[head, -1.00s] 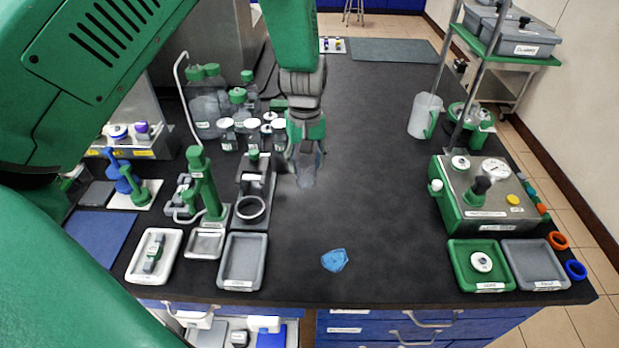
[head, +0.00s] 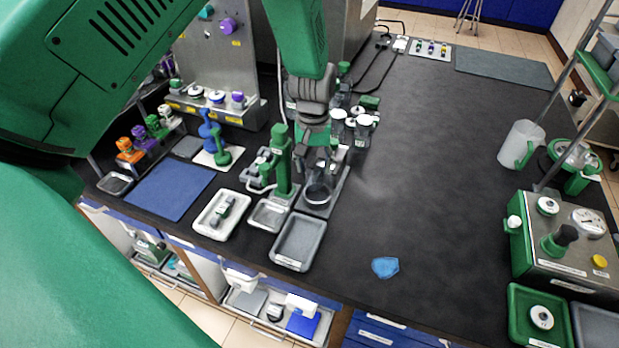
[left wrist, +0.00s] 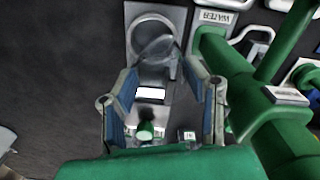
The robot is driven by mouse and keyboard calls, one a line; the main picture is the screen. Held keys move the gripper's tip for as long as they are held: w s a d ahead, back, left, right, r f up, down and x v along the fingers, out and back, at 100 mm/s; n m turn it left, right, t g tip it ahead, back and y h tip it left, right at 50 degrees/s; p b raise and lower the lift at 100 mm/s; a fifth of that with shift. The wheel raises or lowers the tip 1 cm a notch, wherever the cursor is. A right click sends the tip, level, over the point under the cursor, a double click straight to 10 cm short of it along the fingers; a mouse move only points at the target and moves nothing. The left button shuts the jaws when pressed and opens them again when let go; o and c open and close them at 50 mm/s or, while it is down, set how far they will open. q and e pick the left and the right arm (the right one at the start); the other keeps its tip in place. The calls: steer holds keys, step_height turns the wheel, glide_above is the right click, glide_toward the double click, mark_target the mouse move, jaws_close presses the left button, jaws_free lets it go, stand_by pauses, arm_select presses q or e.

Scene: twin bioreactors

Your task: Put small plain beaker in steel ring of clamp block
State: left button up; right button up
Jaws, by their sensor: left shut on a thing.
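My left gripper (head: 317,158) points down over the clamp block (head: 326,203) and is shut on the small plain beaker. The clear beaker (left wrist: 160,82) shows faintly between the fingers (left wrist: 166,98) in the left wrist view. Its rim overlaps the near edge of the steel ring (left wrist: 153,32) in that picture. In the head view the steel ring (head: 318,194) lies just below the gripper. I cannot tell whether beaker and ring touch. The clamp block's green knob (left wrist: 146,130) sits between the fingers in the wrist view. My right gripper is not in view.
A green stand (head: 282,160) rises close left of the clamp block. A grey tray (head: 300,243) lies in front of it, and lidded bottles (head: 357,123) stand behind. The middle bench is clear.

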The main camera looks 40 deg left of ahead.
mark_target(321, 186)
arm_select(q)
steer(key=shift+f, duration=0.55)
steer(key=shift+w+d+f, duration=0.1)
steer(key=shift+d+f, duration=0.05)
steer(key=shift+f, duration=0.15)
steer(key=d+f, duration=0.2)
steer(key=f, duration=0.1)
steer(key=shift+f+p, duration=0.2)
steer(key=shift+p, duration=0.1)
steer(key=shift+a+f, duration=0.15)
steer(key=shift+a, duration=0.4)
steer(key=o, duration=1.1)
steer(key=shift+a, duration=0.2)
steer(key=shift+a+f, duration=0.1)
steer(key=shift+d+r, duration=0.2)
steer(key=shift+d, duration=0.15)
steer(key=shift+d+r, duration=0.15)
steer(key=shift+r, duration=0.15)
step_height(321, 186, up, 11)
steer(key=b, duration=0.1)
steer(key=shift+r, duration=0.2)
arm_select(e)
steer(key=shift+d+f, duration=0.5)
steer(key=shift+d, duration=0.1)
